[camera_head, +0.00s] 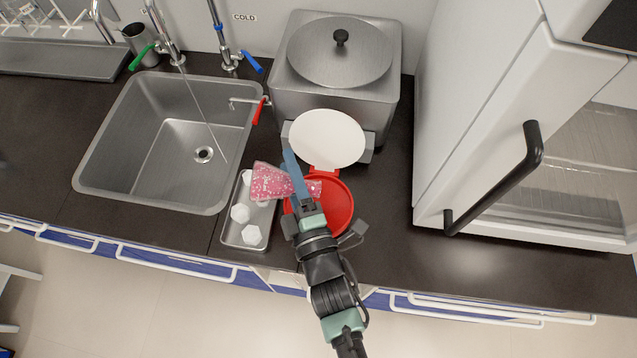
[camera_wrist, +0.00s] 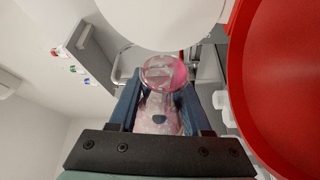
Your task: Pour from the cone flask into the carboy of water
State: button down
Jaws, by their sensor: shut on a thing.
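My gripper (camera_head: 299,186) is shut on the cone flask (camera_head: 268,183), which holds pink contents. The flask lies tilted nearly on its side, wide base to the left and narrow end to the right, over a red round vessel (camera_head: 343,207). In the wrist view the flask (camera_wrist: 162,100) sits between the two blue fingers (camera_wrist: 158,95). The red vessel (camera_wrist: 285,80) fills the right side there. A white disc (camera_head: 327,138) joins it at a red tab, like an open lid. I cannot tell for sure that this is the carboy; its inside is partly hidden by my arm.
A steel tank (camera_head: 335,95) with a knobbed lid stands behind. A metal tray (camera_head: 232,234) with several white pieces lies left of the red vessel. A sink (camera_head: 120,185) with running water is further left. A white cabinet (camera_head: 500,130) bounds the right; counter before it is clear.

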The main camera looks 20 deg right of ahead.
jog(key=shift+r+m, duration=0.1)
jog(key=shift+m, duration=0.2)
dwell(0.7)
jog(key=n+p, duration=0.2)
jog(key=shift+w+a+f+n+g, duration=0.1)
jog(key=shift+a+f+n+g, duration=0.1)
jog(key=shift+n+g, duration=0.1)
jog(key=shift+f+n+g, duration=0.3)
jog(key=shift+f+n, duration=0.5)
